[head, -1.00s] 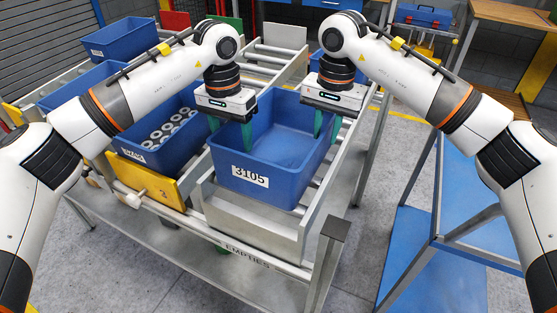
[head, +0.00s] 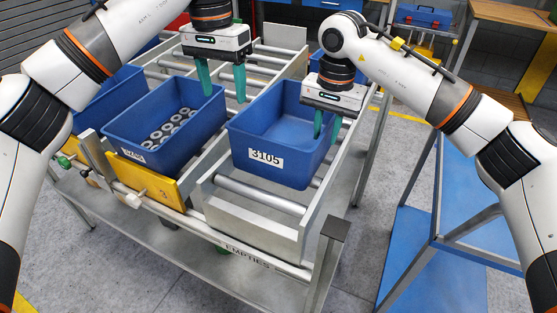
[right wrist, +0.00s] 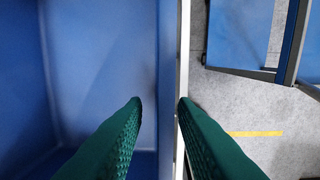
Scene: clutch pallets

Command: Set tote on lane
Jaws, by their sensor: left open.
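The blue tote labelled 3105 (head: 265,158) sits on the rollers of the lane marked EMPTIES (head: 262,198), set back from the front end plate. It looks upright and empty. My right gripper (head: 325,130) is open at the tote's right wall. In the right wrist view the right fingers (right wrist: 160,105) are spread, one over the tote's inside (right wrist: 90,60) and one beyond the wall; a gap shows beside the inner finger. My left gripper (head: 222,92) is open and empty, raised above the gap between this tote and the neighbouring tote. The underside of the tote is hidden.
A blue tote with grey rings (head: 150,155) stands in the lane to the left, behind a yellow plate (head: 148,182). Another blue tote (head: 110,95) stands further left. A blue cart (head: 465,190) is to the right. Rollers behind tote 3105 look clear.

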